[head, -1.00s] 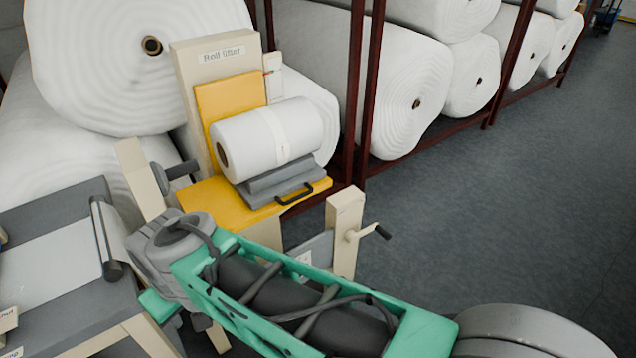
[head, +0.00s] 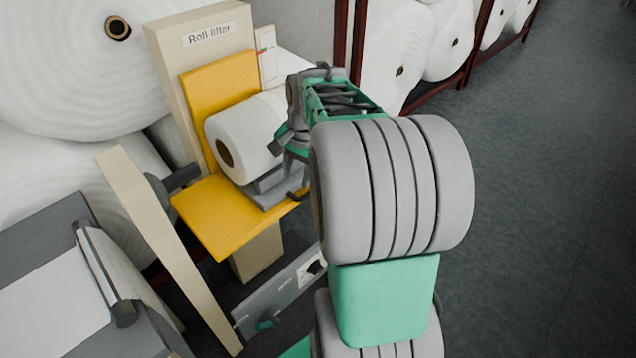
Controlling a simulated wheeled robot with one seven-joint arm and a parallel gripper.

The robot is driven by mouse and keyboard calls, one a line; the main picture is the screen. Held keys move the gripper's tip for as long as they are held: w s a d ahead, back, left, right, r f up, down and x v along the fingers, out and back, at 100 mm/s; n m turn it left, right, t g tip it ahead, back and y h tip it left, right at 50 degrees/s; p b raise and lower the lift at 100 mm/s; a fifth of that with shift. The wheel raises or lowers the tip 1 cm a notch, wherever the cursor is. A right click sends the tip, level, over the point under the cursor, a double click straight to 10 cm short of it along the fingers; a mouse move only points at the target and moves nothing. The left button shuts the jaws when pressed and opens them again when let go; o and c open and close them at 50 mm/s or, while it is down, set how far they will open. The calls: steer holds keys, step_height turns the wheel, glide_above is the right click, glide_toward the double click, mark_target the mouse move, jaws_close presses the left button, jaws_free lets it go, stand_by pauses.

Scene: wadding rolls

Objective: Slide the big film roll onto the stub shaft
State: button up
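The big film roll (head: 238,137) is white with a brown core. It lies on its side on a grey cradle (head: 268,187) on the yellow platform of the roll lifter (head: 222,215). Its core end faces left, towards the stub shaft. The dark stub shaft (head: 182,178) sticks out to the right from a beige post (head: 165,235), bare and apart from the roll. My gripper (head: 285,143) is at the roll's right part, in front of it. My arm hides the roll's right end. The fingers are too small and covered to read, and contact with the roll is unclear.
A grey bench with a roller (head: 105,275) and white sheet stands at the lower left. A grey crossbar (head: 282,298) runs low by the post. Large wadding rolls (head: 60,70) fill the back, with more on a dark red rack (head: 355,45). Floor at the right is clear.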

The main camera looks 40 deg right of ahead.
steer(key=d+f+m, duration=0.2)
steer(key=d+m, duration=0.2)
steer(key=d, duration=0.4)
steer(key=x, duration=0.8)
steer(key=shift+w+a+r, duration=0.1)
steer(key=shift+w+a, duration=0.1)
steer(key=shift+w, duration=0.05)
jaws_close()
steer(key=shift+a, duration=0.1)
